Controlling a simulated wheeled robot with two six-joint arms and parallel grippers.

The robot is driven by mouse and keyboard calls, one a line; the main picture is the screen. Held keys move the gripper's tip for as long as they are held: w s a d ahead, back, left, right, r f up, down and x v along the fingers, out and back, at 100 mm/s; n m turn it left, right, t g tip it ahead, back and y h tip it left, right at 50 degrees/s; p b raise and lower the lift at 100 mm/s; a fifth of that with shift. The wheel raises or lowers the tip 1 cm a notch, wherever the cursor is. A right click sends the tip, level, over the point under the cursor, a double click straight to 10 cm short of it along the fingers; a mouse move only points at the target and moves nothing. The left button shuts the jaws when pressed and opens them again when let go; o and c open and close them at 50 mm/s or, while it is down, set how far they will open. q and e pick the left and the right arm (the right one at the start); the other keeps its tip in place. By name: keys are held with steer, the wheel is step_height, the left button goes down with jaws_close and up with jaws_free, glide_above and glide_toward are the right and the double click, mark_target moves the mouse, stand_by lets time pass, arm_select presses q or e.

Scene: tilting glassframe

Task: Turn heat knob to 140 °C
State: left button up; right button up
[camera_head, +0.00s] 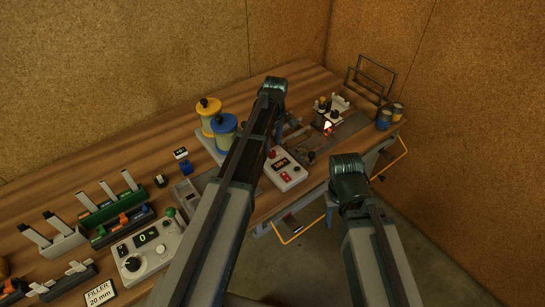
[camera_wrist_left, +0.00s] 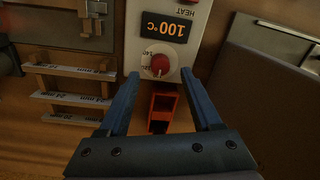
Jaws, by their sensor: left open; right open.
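The heat control box (camera_head: 288,180) is a white panel on the bench; it also shows upside down in the left wrist view (camera_wrist_left: 195,20). Its display (camera_wrist_left: 166,27) reads 100 °C. The round red heat knob (camera_wrist_left: 160,64) sits beside the display, with small scale marks around it, one looking like 140. The knob also shows in the head view (camera_head: 272,154). My left gripper (camera_wrist_left: 160,75) is open, its fingers apart on either side of the knob in the picture, holding nothing. Whether they are at knob height I cannot tell.
An orange-red part (camera_wrist_left: 163,105) lies between my left fingers below the knob in the wrist view. A rack with labelled strips (camera_wrist_left: 70,85) stands to the left. In the head view, yellow and blue spools (camera_head: 222,127) and another control box (camera_head: 146,250) stand on the bench.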

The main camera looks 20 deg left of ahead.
mark_target(272, 152)
arm_select(q)
steer(key=shift+s+f+b, duration=0.1)
steer(key=shift+f+b, duration=1.25)
steer(key=shift+f, duration=0.55)
jaws_close()
